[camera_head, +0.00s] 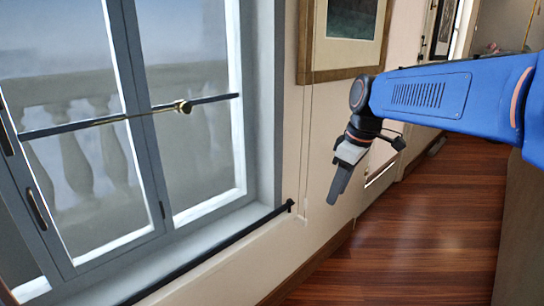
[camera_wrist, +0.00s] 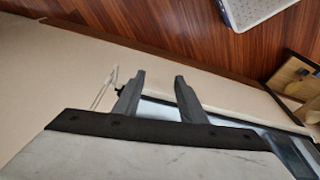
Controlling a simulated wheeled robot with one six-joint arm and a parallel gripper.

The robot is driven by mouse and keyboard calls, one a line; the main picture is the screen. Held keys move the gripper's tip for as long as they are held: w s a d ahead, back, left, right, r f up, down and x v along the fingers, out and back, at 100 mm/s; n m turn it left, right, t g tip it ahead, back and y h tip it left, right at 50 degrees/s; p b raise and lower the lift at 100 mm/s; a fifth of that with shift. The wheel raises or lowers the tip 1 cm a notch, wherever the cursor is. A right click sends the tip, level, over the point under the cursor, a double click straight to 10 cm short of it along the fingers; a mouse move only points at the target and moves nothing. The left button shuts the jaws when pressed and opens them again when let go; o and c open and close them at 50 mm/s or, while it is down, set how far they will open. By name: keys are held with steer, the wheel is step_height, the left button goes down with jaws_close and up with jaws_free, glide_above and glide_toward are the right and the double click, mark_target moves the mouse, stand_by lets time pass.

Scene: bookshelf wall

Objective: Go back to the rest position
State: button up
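My gripper (camera_head: 341,186) hangs from the end of my blue arm, in the middle of the head view, in front of the cream wall beside the window. In the wrist view my gripper (camera_wrist: 158,80) shows its two grey fingers apart, with nothing between them but the wall behind. It is open and empty. No object is held.
A grey-framed window (camera_head: 140,120) with a brass-handled bar fills the left. A dark rail (camera_head: 215,250) runs along its sill. A framed picture (camera_head: 345,35) hangs on the wall. The wooden floor (camera_head: 430,215) is clear below my arm.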

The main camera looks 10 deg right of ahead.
steer(key=s+d+f+m+t+h, duration=0.1)
steer(key=s+f+m, duration=0.3)
steer(key=s, duration=0.6)
steer(key=s+f+m+t, duration=0.1)
steer(key=s+f+m, duration=0.4)
steer(key=s+f, duration=0.2)
steer(key=s, duration=0.2)
steer(key=shift+s+d+f+t+h, duration=0.3)
steer(key=shift+s+d+t+h, duration=0.05)
steer(key=shift+s+t+h, duration=0.05)
